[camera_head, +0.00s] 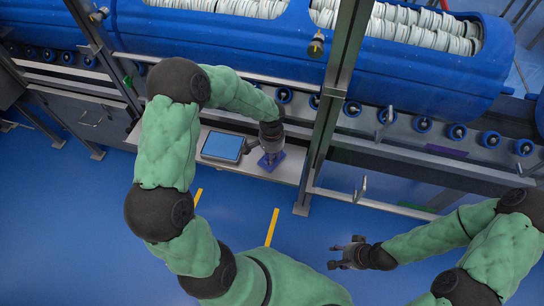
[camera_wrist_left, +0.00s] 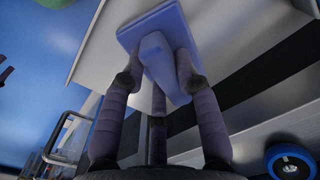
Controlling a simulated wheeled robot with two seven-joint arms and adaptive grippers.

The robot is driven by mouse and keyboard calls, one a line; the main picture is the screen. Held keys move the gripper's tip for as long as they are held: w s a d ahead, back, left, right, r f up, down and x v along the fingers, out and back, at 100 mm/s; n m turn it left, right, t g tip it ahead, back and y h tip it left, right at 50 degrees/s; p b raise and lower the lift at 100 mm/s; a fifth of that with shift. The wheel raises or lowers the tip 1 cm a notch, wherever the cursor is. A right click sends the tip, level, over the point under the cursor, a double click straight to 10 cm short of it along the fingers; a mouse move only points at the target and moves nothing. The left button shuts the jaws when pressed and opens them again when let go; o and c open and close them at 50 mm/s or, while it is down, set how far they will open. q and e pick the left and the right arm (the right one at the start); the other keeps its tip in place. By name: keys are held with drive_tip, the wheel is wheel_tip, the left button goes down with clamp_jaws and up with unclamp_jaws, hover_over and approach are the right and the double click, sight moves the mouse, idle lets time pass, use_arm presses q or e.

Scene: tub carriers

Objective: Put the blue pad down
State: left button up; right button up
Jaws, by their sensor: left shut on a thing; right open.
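The blue pad (camera_head: 271,161) is a flat square plate with a raised grip block on its back. It shows larger in the left wrist view (camera_wrist_left: 182,38). My left gripper (camera_head: 268,150) is shut on the grip block, with a finger (camera_wrist_left: 157,75) on either side. The pad is over the pale shelf (camera_head: 287,170), near its front edge; I cannot tell whether it touches the shelf. My right gripper (camera_head: 340,257) is open and empty over the blue floor.
A tablet-like device with a blue screen (camera_head: 222,147) is on the shelf just left of the pad. A metal upright (camera_head: 327,120) stands to the right. Behind are blue tub carriers (camera_head: 215,40) on a conveyor with blue rollers (camera_head: 423,125). The floor in front is mostly clear.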

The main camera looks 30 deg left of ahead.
use_arm(q)
drive_tip(key=o, duration=1)
wheel_tip(320, 180, up, 12)
drive_tip(key=p, duration=0.4)
drive_tip(key=shift+p, duration=0.4)
